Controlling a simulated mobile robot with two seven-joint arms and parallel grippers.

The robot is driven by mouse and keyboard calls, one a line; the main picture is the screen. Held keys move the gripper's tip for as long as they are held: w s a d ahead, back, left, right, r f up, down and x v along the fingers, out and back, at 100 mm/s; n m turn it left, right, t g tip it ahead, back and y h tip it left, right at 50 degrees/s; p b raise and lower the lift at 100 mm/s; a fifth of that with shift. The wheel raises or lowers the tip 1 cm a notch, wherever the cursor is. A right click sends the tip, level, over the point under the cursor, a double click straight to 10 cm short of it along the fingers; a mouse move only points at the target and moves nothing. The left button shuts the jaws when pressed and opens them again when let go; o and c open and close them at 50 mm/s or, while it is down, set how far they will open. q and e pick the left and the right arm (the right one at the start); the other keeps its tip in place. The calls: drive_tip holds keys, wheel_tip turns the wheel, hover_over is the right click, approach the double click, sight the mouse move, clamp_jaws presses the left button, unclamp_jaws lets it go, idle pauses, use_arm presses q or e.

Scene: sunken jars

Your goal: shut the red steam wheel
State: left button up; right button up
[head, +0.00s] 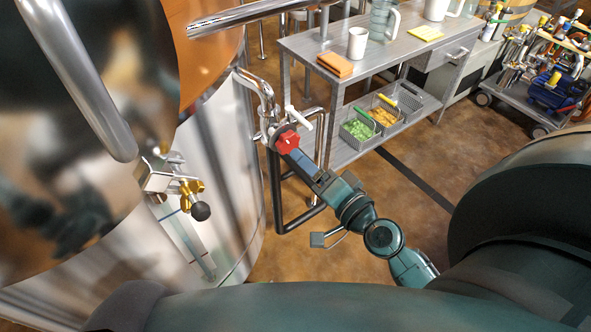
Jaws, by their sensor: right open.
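The red steam wheel (287,141) is a small lobed handwheel on the metal pipework beside the big shiny tank, near the middle of the head view. My right gripper (294,151) is open and right at the wheel, reaching up to it from the lower right. Its fingertips are small here and partly hidden, so I cannot tell whether they touch the wheel or sit around it. My left gripper is not in view.
The polished tank (222,130) fills the left, with a brass valve with a black knob (200,211) on it. A white-handled lever (298,118) sits close beside the wheel. A steel table (310,50) stands behind, with baskets (358,130) on its lower shelf.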

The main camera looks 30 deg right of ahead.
sight(291, 146)
drive_tip(key=shift+m, duration=0.3)
drive_tip(key=w+p, duration=0.2)
drive_tip(key=w, duration=0.4)
drive_tip(key=shift+a+r, duration=0.1)
drive_tip(key=shift+s+f, duration=0.15)
drive_tip(key=shift+f, duration=0.05)
drive_tip(key=shift+w+a, duration=0.2)
drive_tip(key=shift+w, duration=1.2)
